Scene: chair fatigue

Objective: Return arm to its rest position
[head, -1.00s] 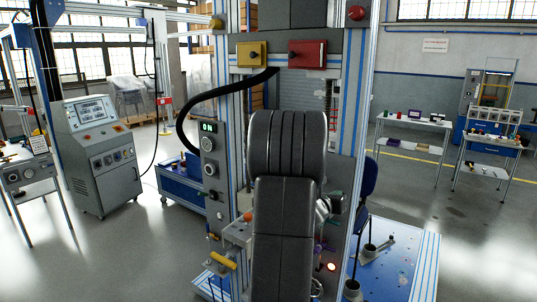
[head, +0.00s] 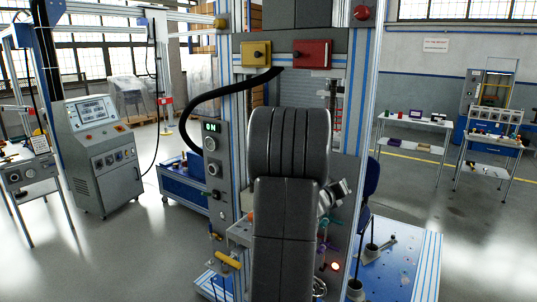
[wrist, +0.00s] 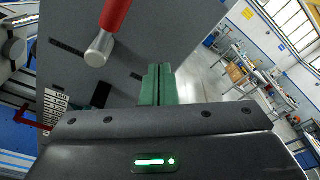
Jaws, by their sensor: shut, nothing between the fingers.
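My gripper shows in the wrist view, its two green fingers (wrist: 157,84) closed together with nothing between them. They point toward a grey panel (wrist: 75,75). A red handle with a silver end (wrist: 112,22) sticks out at the upper left of the fingers, apart from them. In the head view my dark arm stands upright in the middle of the picture and hides the middle of the test machine. A silvery part of my wrist shows at the arm's right side; the fingers cannot be made out there.
The chair test frame's control box (head: 211,160) reads ON. A yellow box (head: 255,53) and red box (head: 312,53) sit above. A console (head: 103,160) stands left, shelves (head: 414,138) right. Open floor lies between.

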